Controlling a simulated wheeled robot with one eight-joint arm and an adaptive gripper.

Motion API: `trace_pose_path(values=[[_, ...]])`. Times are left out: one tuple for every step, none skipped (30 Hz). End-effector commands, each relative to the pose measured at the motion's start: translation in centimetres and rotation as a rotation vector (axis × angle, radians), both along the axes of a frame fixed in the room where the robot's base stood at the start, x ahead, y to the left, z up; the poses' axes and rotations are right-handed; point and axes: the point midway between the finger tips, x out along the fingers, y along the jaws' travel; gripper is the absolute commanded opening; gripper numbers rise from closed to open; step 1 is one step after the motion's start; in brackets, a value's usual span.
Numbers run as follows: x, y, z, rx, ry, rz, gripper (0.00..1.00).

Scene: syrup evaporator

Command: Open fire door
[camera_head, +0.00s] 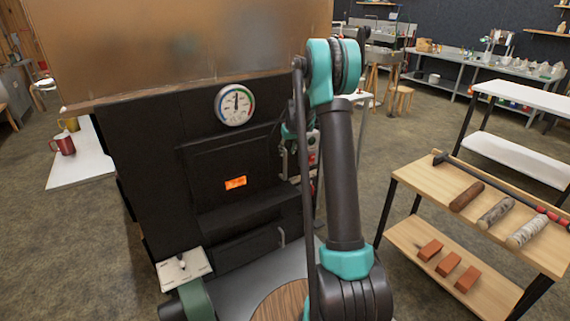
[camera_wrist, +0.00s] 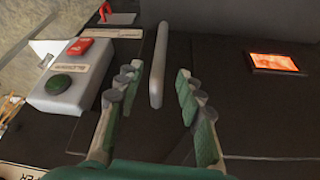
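The fire door (camera_head: 215,160) is a black panel on the front of the dark evaporator and looks closed. It has a small orange glowing window (camera_head: 235,183), which is at the upper right in the wrist view (camera_wrist: 273,62). A pale upright bar handle (camera_wrist: 158,65) stands out from the black front in the wrist view. My gripper (camera_wrist: 155,88) is open, its two green-padded fingers on either side of the handle's lower end. I cannot tell whether either finger touches it. In the head view my arm hides most of the gripper.
A grey box with a green button (camera_wrist: 68,83) and a red button (camera_wrist: 77,46) is just left of my gripper. A round gauge (camera_head: 235,104) sits above the door. A wooden rack (camera_head: 411,184) with logs and bricks stands to the right. Floor shows between them.

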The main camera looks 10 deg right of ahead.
Motion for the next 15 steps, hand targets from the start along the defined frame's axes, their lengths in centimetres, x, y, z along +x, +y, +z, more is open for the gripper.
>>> trace_pose_path(values=[[0.4,0.1,-1.1,0.0,0.0,0.0,0.38],[0.6,0.1,-1.6,0.0,0.0,0.0,0.38],[0.9,0.2,-2.3,0.0,0.0,0.0,0.38],[1.2,0.2,-2.8,0.0,0.0,0.0,0.38],[1.3,0.2,-3.3,0.0,0.0,0.0,0.38],[1.6,0.3,-4.0,0.0,0.0,0.0,0.38],[1.8,0.3,-4.5,0.0,0.0,0.0,0.38],[2.1,0.3,-5.0,0.0,0.0,0.0,0.38],[2.3,0.4,-5.6,0.0,0.0,0.0,0.38],[2.5,0.4,-6.1,0.0,0.0,0.0,0.38],[2.6,0.4,-6.5,0.0,0.0,-0.001,0.38],[2.9,0.4,-7.0,0.0,0.0,-0.001,0.38],[3.0,0.5,-7.3,0.0,0.0,-0.001,0.38],[3.1,0.5,-7.7,0.0,0.0,-0.001,0.38],[3.3,0.5,-8.0,0.0,0.0,-0.001,0.38]])
